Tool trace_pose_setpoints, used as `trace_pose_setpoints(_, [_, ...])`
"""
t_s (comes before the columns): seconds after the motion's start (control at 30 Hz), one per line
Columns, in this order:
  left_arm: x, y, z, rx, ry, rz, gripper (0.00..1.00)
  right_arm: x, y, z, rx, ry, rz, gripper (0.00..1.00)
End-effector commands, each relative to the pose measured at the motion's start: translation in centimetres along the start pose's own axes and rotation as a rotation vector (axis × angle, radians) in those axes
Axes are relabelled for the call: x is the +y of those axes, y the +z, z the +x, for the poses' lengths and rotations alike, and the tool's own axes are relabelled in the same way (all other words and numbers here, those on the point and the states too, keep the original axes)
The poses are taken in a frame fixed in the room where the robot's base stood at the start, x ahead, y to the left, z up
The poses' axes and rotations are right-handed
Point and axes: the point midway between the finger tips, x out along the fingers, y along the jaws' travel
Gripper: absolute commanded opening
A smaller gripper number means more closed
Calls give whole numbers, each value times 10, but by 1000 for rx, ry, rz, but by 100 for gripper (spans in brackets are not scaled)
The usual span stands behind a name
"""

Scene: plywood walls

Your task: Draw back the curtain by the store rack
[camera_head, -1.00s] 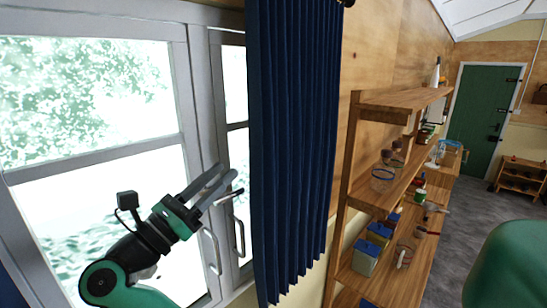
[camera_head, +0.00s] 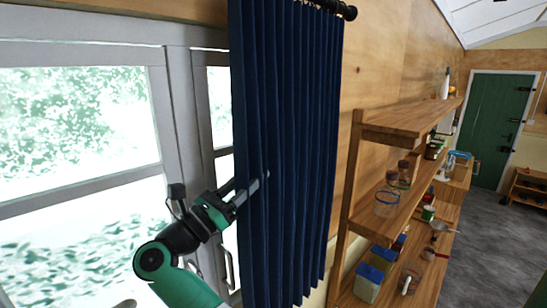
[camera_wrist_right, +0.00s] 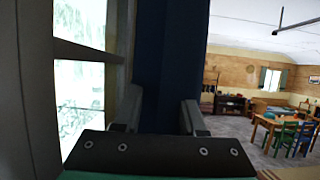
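The dark blue pleated curtain (camera_head: 290,120) hangs from a black rod (camera_head: 335,7) between the window and the store rack (camera_head: 400,122). My right gripper (camera_head: 250,184) is at the curtain's left edge, about mid-height, with one finger in front of the cloth. In the right wrist view the fingers (camera_wrist_right: 160,112) stand apart, and the blue curtain (camera_wrist_right: 170,60) fills the space between and beyond them. I cannot tell whether either finger touches the cloth. The other finger's tip is hard to see in the head view. My left gripper is not in view.
The grey-framed window (camera_head: 80,130) is left of the curtain. The wooden rack holds glass jars (camera_head: 387,200) and blue-lidded tins (camera_head: 368,283) close right of it. A green door (camera_head: 495,128) stands far back. The wrist view shows a table (camera_wrist_right: 290,122) with chairs.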

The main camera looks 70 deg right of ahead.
Motion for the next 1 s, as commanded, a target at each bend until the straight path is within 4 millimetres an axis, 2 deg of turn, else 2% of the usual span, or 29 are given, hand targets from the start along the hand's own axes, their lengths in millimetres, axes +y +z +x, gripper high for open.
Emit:
trace_pose_setpoints(0.3, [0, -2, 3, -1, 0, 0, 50, 1, 2, 0, 0, 6, 2, 40])
trace_pose_setpoints(0.53, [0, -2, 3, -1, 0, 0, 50, 1, 2, 0, 0, 5, 2, 0])
trace_pose_setpoints(1.0, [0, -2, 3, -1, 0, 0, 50, 1, 2, 0, 0, 5, 2, 0])
